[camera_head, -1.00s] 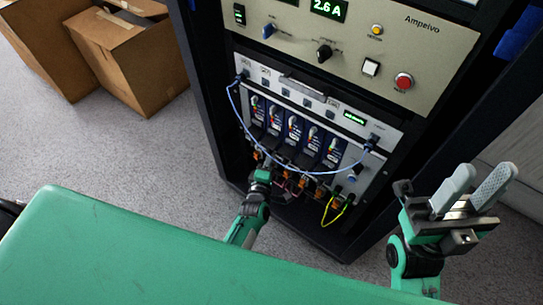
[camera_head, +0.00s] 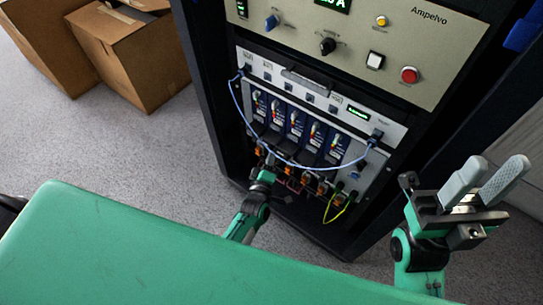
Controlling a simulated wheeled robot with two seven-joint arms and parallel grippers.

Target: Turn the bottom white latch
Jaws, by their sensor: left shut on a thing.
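My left gripper (camera_head: 269,162) reaches the lower left of the module row in the rack. Its fingers are small and partly lost against the modules and the blue cable. It is shut on a small part there, which I take to be the bottom white latch; the latch itself is not clearly visible. My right gripper (camera_head: 484,185) is at the right, in front of the rack's side, with its two pale fingers apart and nothing between them.
The rack's module panel (camera_head: 300,85) has several blue modules, a drooping blue cable (camera_head: 285,160) and a yellow-green cable (camera_head: 338,208). Above is the beige Ampelvo panel (camera_head: 400,45). Cardboard boxes (camera_head: 140,60) stand at left. Grey floor (camera_head: 130,150) is clear between.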

